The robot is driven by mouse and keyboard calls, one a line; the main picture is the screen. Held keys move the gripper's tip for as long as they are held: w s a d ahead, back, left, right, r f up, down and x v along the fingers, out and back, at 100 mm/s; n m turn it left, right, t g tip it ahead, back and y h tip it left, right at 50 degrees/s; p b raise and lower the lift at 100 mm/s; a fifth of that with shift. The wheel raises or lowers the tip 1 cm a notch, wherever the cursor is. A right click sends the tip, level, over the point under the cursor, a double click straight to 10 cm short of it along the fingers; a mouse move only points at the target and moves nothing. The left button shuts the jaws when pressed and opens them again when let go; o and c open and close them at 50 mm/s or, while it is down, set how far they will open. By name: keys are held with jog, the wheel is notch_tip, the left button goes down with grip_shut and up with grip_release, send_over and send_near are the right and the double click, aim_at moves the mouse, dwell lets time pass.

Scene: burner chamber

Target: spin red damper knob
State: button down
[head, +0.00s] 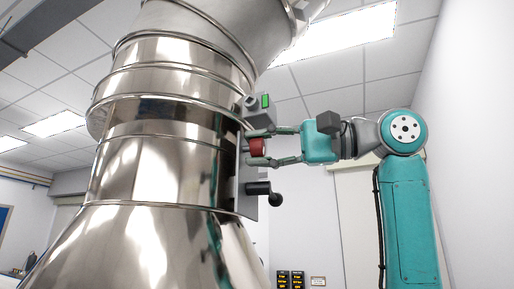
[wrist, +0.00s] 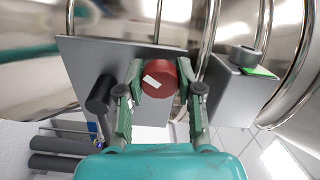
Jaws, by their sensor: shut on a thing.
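The red damper knob (head: 257,147) sticks out from a grey plate (head: 247,186) on the side of the shiny metal duct. In the wrist view the red knob (wrist: 158,80) is round, with a white mark on its face that runs at a slant. My gripper (head: 264,147) reaches in from the right, with one finger above the knob and one below. In the wrist view my gripper (wrist: 161,83) has its green fingers on both sides of the knob, shut on it. The knob's shaft is hidden behind it.
A black handle (head: 263,190) juts from the plate just below the knob; it also shows left of my fingers in the wrist view (wrist: 101,95). A grey box with a green display (head: 260,106) sits just above. The duct (head: 140,165) fills the left; free room lies below my arm.

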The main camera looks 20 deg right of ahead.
jog(key=m, duration=0.5)
jog(key=shift+m, duration=1.5)
jog(key=m, duration=0.3)
jog(key=shift+m, duration=0.3)
jog(key=c, duration=1.1)
grip_release()
jog(key=shift+m, duration=0.3)
jog(key=shift+c, duration=0.2)
jog(key=o, duration=0.7)
jog(key=shift+d, duration=0.1)
